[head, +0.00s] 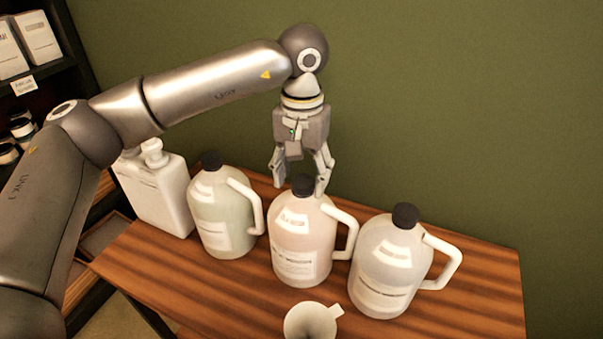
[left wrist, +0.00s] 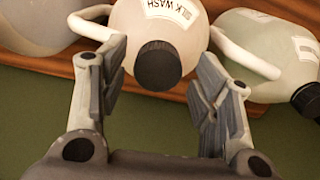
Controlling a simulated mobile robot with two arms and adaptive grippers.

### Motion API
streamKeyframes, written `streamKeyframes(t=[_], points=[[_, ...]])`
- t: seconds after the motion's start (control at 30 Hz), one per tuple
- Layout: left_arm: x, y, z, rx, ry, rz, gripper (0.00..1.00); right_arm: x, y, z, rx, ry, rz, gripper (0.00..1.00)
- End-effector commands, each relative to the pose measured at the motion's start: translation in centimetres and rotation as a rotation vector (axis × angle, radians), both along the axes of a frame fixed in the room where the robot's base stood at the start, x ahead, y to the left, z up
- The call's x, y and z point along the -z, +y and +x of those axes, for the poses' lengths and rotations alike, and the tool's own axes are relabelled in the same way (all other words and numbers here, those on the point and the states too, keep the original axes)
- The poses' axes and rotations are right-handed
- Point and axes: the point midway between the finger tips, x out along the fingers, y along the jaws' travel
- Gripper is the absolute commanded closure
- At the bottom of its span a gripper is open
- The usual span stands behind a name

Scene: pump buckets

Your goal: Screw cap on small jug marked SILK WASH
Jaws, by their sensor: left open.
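The small jug marked SILK WASH is the middle jug (head: 300,240), pinkish with a white handle on its right. It also shows in the left wrist view (left wrist: 190,40), with its label lettering readable. A black cap (head: 303,184) sits on its neck; I cannot tell how tight it is. The cap also shows in the left wrist view (left wrist: 158,67). My left gripper (head: 299,182) points down over this jug, open, with its fingers on either side of the cap. I see no clear contact between fingers and cap. My right gripper is not in view.
A greenish capped jug (head: 222,215) stands to the left and a greyish capped jug (head: 392,265) to the right, both close by. A white pump bottle (head: 160,195) stands at the far left. A white funnel (head: 312,320) lies at the front of the wooden table (head: 215,295).

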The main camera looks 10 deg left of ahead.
Motion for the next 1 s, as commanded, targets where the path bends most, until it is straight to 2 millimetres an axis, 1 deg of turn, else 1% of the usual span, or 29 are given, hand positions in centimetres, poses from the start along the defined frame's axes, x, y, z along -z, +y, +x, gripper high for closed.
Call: streamKeyframes(t=[0.17, 0.27, 1.0], points=[[0.0, 0.0, 0.0, -0.001, -0.001, 0.000, 0.42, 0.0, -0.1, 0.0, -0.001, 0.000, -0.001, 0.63], [0.1, 0.0, 0.0, -0.040, -0.001, -0.001, 0.42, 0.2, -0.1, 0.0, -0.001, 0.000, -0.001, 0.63], [0.0, -0.1, 0.0, -0.928, -0.001, -0.001, 0.42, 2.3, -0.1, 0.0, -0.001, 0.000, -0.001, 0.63]])
